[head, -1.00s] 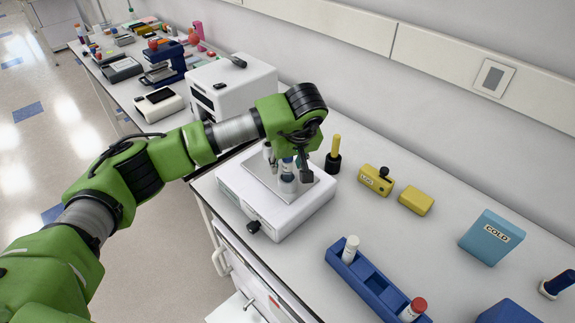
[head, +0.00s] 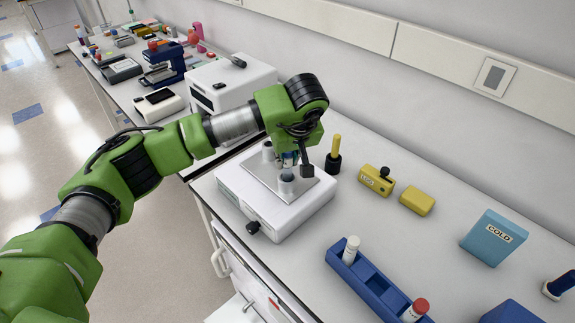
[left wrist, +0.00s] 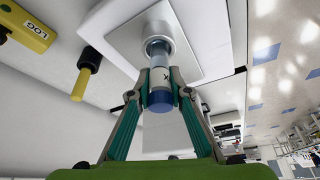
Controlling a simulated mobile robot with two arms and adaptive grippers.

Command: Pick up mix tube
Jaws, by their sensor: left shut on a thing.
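The mix tube (left wrist: 162,78) has a blue cap and a pale label with a dark mark in the left wrist view. My left gripper (left wrist: 160,92) is shut on it at its cap end. The tube's far end lines up with a round grey holder (left wrist: 155,34); I cannot tell whether it is still inside or just clear. In the head view my left gripper (head: 298,166) is above the holder (head: 287,184) on the metal plate of a white machine (head: 275,215), and it hides most of the tube. My right gripper is not in view.
A black holder with a yellow-handled tool (head: 334,155) stands close right of the gripper. Yellow blocks (head: 417,200), a blue rack (head: 375,283) with two tubes and a blue COLD box (head: 492,238) stand farther right. A white cycler (head: 232,85) is behind.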

